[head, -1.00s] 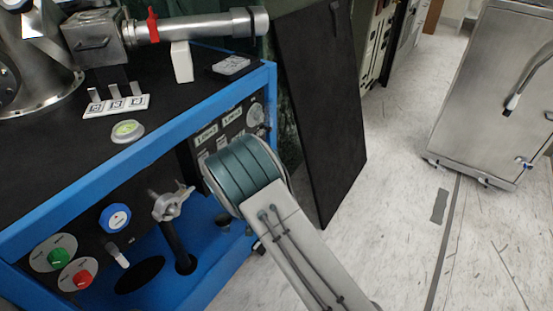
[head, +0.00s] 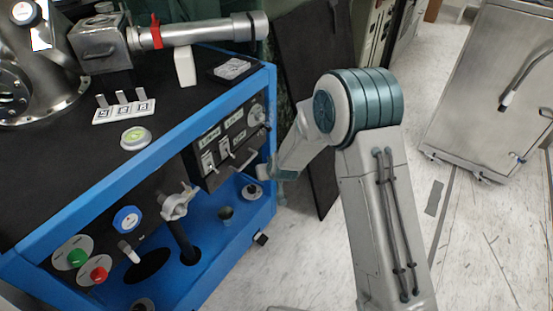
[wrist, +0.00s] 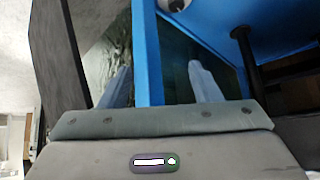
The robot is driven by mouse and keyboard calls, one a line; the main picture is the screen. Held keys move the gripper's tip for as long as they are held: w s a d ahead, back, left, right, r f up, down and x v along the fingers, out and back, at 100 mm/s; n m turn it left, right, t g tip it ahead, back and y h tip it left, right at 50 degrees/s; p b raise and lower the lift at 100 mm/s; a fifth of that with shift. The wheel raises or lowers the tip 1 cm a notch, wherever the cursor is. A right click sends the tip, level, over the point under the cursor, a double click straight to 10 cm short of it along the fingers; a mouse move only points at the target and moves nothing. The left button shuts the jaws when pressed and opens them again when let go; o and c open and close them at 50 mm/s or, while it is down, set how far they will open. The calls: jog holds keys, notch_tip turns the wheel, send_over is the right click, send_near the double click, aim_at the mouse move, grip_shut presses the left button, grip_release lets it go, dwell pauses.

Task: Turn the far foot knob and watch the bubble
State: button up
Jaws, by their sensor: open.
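The bubble level (head: 135,137) is a round vial with a yellow-green face on the black top of the blue-framed cart (head: 165,145). Its bubble is too small to read. A dark round knob with a pale rim (head: 252,191) sits at the far end of the cart's blue lower deck; I cannot tell whether it is the far foot knob. My gripper is by the cart's far corner, partly hidden by my arm in the head view. In the wrist view my gripper (wrist: 160,80) is open, with a blue frame post between the two fingers in the picture and nothing visibly held.
A black panel (head: 310,60) leans behind my arm. A dark cup-like piece (head: 226,214) and a metal clamp on a post (head: 177,203) stand on the lower deck.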

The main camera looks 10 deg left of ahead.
jog(key=shift+n, duration=0.5)
jog(key=shift+d+r+p, duration=0.2)
jog(key=shift+d+r, duration=0.1)
jog(key=shift+r, duration=0.5)
jog(key=shift+d+r+p, duration=0.2)
jog(key=shift+d+r, duration=0.15)
jog(key=shift+r, duration=0.45)
jog(key=shift+d+r+p, duration=0.2)
jog(key=shift+d+r, duration=0.1)
jog(key=shift+r, duration=0.5)
